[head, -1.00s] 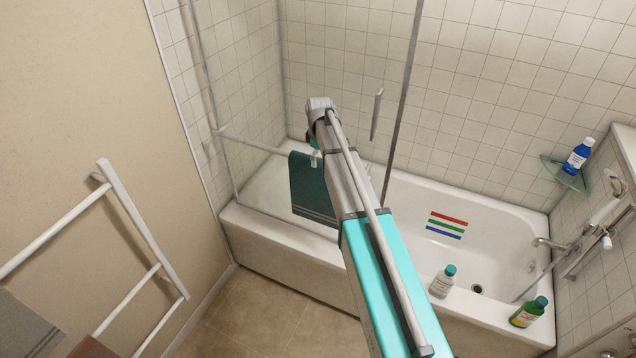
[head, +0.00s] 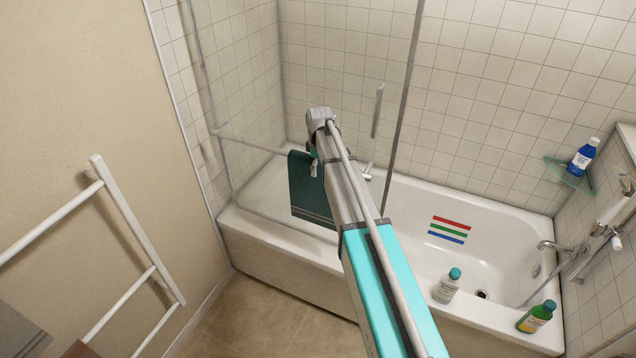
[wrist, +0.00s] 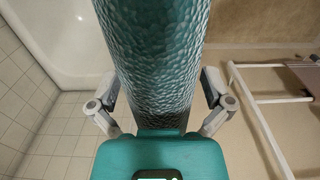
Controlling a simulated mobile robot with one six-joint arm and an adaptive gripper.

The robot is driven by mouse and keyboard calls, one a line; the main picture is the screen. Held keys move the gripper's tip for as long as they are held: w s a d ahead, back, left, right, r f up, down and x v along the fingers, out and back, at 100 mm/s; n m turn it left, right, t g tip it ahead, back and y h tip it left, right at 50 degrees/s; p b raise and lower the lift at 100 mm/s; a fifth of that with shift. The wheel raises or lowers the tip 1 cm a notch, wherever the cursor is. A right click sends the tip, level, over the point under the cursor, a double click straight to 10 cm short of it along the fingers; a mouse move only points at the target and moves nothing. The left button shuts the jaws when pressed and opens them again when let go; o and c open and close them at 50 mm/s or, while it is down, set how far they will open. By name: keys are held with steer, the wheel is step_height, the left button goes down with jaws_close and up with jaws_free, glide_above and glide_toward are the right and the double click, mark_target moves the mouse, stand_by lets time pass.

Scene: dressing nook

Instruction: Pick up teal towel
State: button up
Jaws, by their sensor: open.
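The teal towel (head: 308,195) hangs over a rail on the glass bath screen, with pale stripes near its lower edge. My arm hides its right part in the head view. In the wrist view the towel (wrist: 155,60) is a broad textured band running down the middle. My gripper (wrist: 160,88) is open, with one finger on each side of the towel in that picture. I cannot tell whether the fingers touch it. In the head view my gripper (head: 314,165) is partly hidden behind my arm, in front of the towel.
The bathtub (head: 280,246) stands behind the glass screen (head: 345,80). A white bottle (head: 447,286) and a green bottle (head: 537,317) stand on its front rim.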

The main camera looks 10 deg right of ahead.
stand_by(0.3)
steer(key=c, duration=1.2)
steer(key=shift+r, duration=0.1)
steer(key=shift+s+a+r+p, duration=0.15)
steer(key=shift+s+r+p, duration=0.05)
steer(key=shift+r+p, duration=0.4)
step_height(320, 180, up, 10)
steer(key=p, duration=1)
steer(key=shift+r, duration=0.1)
steer(key=s+a, duration=1.1)
steer(key=s, duration=0.5)
steer(key=shift+a, duration=0.2)
steer(key=shift+w, duration=0.1)
